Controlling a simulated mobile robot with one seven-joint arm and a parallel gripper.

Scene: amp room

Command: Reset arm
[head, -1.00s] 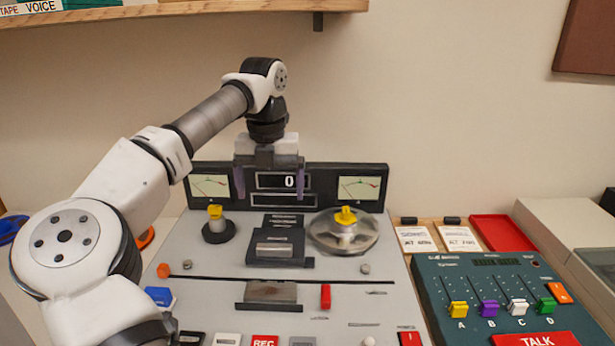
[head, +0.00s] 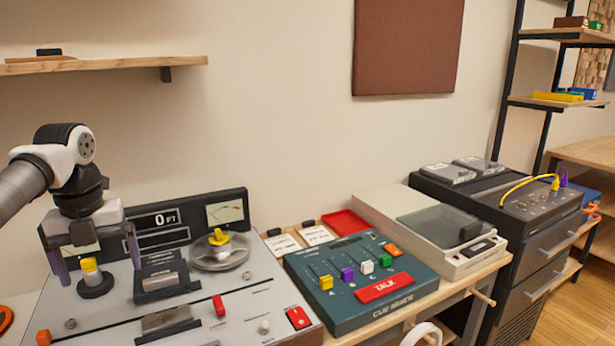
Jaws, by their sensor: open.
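My gripper (head: 92,262) hangs at the left of the head view with its two purple-tipped fingers spread apart. Nothing is between the fingers that I can make out as held. It is in front of the tape machine's (head: 250,310) meter panel, and one finger overlaps the panel near the counter. The yellow-topped left spindle (head: 91,272) shows just below and between the fingers; I cannot tell the gap in depth. My arm comes in from the left edge.
A metal reel with a yellow cap (head: 219,250) sits on the machine. Right of it are a green cue mixer (head: 345,314), a red tray (head: 346,222), a beige turntable-like unit (head: 375,208) and a dark rack (head: 470,195). A shelf (head: 110,65) is above left. Wooden floor shows at far right.

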